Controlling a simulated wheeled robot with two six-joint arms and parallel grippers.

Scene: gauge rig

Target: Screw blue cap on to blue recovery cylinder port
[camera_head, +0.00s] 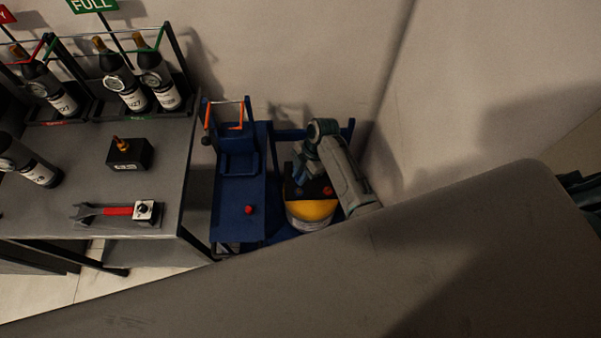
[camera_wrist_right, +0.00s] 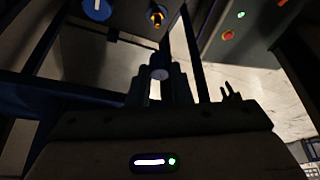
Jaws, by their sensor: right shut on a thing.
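My right gripper (camera_head: 302,172) reaches down over the yellow-topped cylinder (camera_head: 312,211) on the blue stand in the head view. In the right wrist view its fingers (camera_wrist_right: 161,88) are shut on a small round, dull blue-grey piece, which looks like the blue cap (camera_wrist_right: 159,67). The dim light makes its colour hard to tell. The gripper and a dark part hide much of the cylinder's far side. I cannot make out the blue port, or whether the cap touches it. My left gripper is not in view.
A blue bench (camera_head: 235,190) with a red knob (camera_head: 248,209) stands left of the cylinder. Several dark bottles stand behind. A wall closes the back.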

